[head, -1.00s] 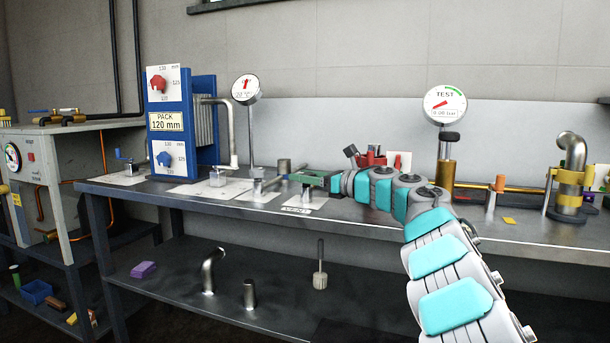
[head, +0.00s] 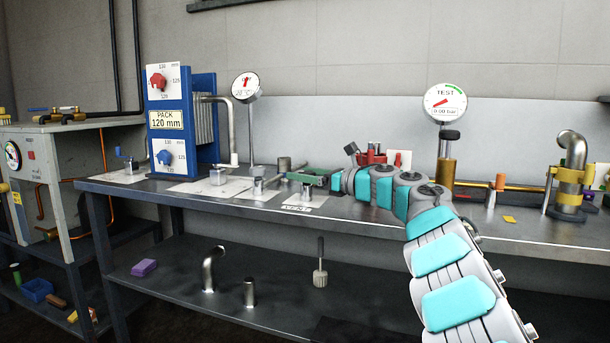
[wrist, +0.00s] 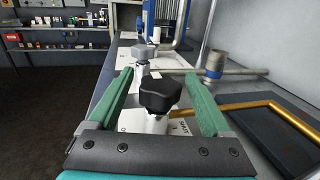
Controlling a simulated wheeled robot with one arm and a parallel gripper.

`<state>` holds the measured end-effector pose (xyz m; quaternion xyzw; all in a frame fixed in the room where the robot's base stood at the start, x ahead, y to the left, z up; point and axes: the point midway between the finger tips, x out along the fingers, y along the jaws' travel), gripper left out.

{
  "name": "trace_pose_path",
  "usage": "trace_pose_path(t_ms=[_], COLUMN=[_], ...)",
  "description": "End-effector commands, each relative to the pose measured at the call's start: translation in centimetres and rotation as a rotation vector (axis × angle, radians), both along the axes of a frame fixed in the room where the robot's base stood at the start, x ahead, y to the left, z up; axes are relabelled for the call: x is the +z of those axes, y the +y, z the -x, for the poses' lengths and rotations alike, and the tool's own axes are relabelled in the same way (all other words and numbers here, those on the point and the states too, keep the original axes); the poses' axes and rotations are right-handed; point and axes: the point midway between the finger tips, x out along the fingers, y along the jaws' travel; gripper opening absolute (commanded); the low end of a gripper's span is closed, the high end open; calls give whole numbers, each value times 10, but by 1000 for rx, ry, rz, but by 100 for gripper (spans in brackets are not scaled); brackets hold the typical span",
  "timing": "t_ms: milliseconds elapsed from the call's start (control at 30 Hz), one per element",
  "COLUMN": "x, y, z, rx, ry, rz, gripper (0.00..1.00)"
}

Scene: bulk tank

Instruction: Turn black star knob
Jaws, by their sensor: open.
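The black star knob (wrist: 160,92) is in the middle of the wrist view, on a pale valve body above a white label plate. My gripper (wrist: 159,76) is open, with its two green fingers on either side of the knob. I see gaps between the knob and both fingers, so it is not clamped. In the head view, my gripper (head: 314,180) is over the bench above the white label plate (head: 304,202); the knob is not clearly visible there.
A grey knob (wrist: 141,53) stands beyond the black one, near the left finger. A pipe fitting (wrist: 214,66) rises at the right. A brass pipe (wrist: 245,106) runs along a dark tray. The TEST gauge (head: 445,102) stands behind my arm. The bench front edge (head: 250,213) is clear.

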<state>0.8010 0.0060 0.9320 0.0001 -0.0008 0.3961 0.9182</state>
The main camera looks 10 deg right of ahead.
Motion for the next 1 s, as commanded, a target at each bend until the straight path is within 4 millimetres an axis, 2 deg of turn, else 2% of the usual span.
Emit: trace_pose_path(t_ms=[333, 733, 1000], x=[-2, -2, -1], y=[-8, -51, -57], z=[8, 46, 53], rx=[1, -3, 0], ry=[1, 1, 1], rz=[3, -1, -1], gripper=[83, 83, 83])
